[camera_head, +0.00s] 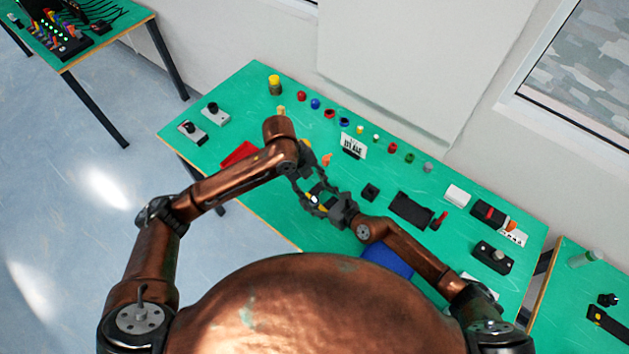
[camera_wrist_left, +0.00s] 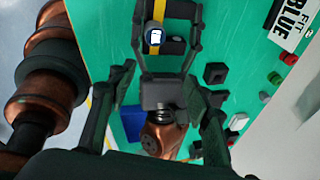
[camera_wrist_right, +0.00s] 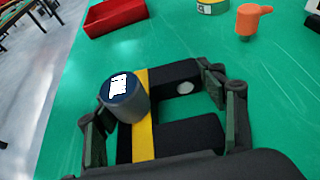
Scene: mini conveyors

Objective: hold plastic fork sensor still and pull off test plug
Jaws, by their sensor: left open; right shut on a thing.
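The fork sensor is a black U-shaped part with a yellow stripe (camera_wrist_right: 143,138), seen in the right wrist view and at the top of the left wrist view (camera_wrist_left: 176,12). The test plug, a dark blue cylinder with a white-marked end (camera_wrist_right: 128,102), sits at its left side there; it also shows in the left wrist view (camera_wrist_left: 153,38). My right gripper (camera_wrist_right: 165,115) is shut on the fork sensor, one finger on either side. My left gripper (camera_wrist_left: 165,85) is open and empty, its fingers either side of my right gripper's body in its view. In the head view both grippers meet over the table and hide most of the sensor.
The green table (camera_head: 270,215) holds a red tray (camera_head: 239,154), a blue item (camera_head: 388,259) by my right arm, a black square block (camera_head: 370,191) and a row of small coloured parts behind. A "FIT BLUE" sign (camera_wrist_left: 290,25) stands near the wall.

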